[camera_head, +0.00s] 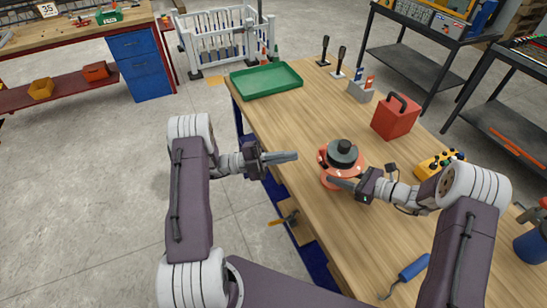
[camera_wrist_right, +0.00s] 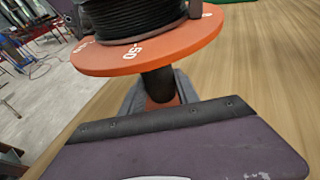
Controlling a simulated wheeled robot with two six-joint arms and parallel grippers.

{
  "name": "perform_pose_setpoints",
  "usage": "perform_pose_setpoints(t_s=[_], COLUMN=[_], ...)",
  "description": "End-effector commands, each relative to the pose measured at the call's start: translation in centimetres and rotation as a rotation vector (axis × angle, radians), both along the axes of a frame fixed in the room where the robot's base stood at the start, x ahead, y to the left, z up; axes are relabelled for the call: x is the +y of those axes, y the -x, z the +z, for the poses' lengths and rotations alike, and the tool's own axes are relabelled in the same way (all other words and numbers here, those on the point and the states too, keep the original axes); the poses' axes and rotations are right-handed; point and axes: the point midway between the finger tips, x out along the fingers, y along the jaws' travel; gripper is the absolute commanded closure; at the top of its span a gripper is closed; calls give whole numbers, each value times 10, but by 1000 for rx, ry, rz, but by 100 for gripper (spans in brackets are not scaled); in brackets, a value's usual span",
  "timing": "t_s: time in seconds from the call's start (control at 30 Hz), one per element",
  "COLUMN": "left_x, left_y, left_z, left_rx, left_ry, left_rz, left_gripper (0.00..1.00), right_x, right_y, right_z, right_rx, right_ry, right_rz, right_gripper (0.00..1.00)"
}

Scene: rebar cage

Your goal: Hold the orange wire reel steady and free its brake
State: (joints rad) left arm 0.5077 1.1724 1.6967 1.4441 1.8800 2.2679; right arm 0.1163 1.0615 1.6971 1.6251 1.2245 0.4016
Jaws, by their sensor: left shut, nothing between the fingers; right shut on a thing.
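The orange wire reel (camera_head: 342,162) stands on the wooden workbench, with a black coil on it. Its orange flange (camera_wrist_right: 150,54), with white markings, fills the top of the right wrist view. My right gripper (camera_head: 340,183) is at the reel's near side, shut on the dark post under the flange.
A green tray (camera_head: 266,81) lies at the bench's far end. A red box with a handle (camera_head: 396,116) and a yellow block (camera_head: 438,164) stand right of the reel. A blue-handled tool (camera_head: 413,267) lies near the front right. The bench left of the reel is clear.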

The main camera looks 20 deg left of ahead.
Motion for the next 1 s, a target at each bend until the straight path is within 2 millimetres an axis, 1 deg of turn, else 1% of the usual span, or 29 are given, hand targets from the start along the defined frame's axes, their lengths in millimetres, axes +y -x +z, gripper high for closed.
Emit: perform_pose_setpoints(t_s=[0.03, 0.1, 0.2, 0.33, 0.47, 0.8, 1.0], left_x=[-11, -23, -37, -48, -52, -52, -54], left_y=[-2, -6, -11, -15, -16, -16, -16], left_z=[3, 7, 10, 14, 15, 15, 18], left_rx=[0, -1, 0, -1, -1, -5, -60], left_ry=[0, 0, -1, -1, -1, -5, -66], left_rz=[-5, -4, -3, -1, 0, 0, 1], left_gripper=[100, 100, 100, 100, 100, 100, 100], right_x=[0, 0, 0, 0, 0, 0, 0], right_y=[-1, -1, -1, -1, -1, -1, -1], right_z=[1, 1, 1, 1, 1, 1, 1], right_rx=[-1, -2, -2, -2, -2, -2, -2], right_ry=[-1, 0, 0, 0, 0, 0, 0], right_rz=[-1, -2, -2, -2, -2, -2, -2], right_gripper=[100, 100, 100, 100, 100, 100, 100])
